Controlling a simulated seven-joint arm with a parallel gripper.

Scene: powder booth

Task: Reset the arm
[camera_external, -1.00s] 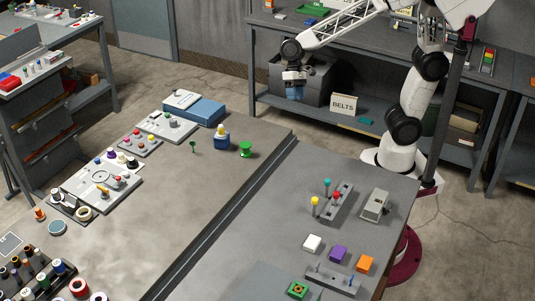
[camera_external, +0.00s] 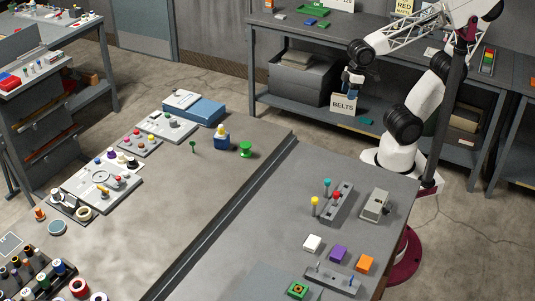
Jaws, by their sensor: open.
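My arm rises from its base at the right and bends over to the left. My gripper (camera_external: 353,92) hangs pointing down in front of the back shelving, above and beyond the far edge of the right table (camera_external: 225,262). It is apart from every table object. It looks empty, though its fingers are small in this view.
A BELTS sign (camera_external: 343,104) is behind my gripper.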

